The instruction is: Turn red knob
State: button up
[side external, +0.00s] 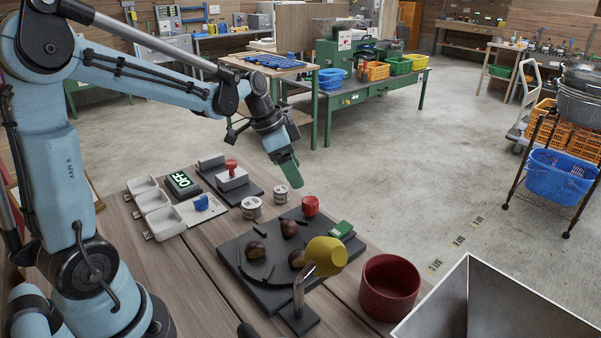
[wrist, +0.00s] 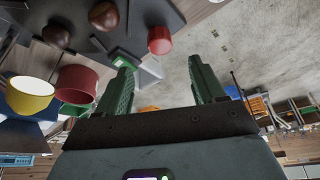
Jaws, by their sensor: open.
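A red knob-like handle (side external: 231,166) stands on a pale block on a dark plate near the back of the bench. A red cylinder (side external: 310,206) sits at the back corner of the dark board; it also shows in the wrist view (wrist: 160,40). I cannot tell for certain which is the task's knob. My gripper (side external: 291,174) hangs in the air behind the board, to the right of the red handle and apart from it. In the wrist view my gripper (wrist: 159,62) has its two green fingers spread wide with nothing held between them.
A red bowl (side external: 389,288) and a metal bin (side external: 500,310) stand right. White trays (side external: 158,215), an OFF display (side external: 183,184) and two cans stand left.

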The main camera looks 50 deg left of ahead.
jog(key=shift+v, duration=1.5)
jog(key=s+d+f+n+t+y, duration=0.1)
jog(key=s+d+n+t+y, duration=0.1)
jog(key=s+d+n, duration=0.4)
jog(key=shift+s+d+t, duration=0.8)
jog(key=shift+s+d, duration=0.35)
jog(key=shift+s, duration=1.35)
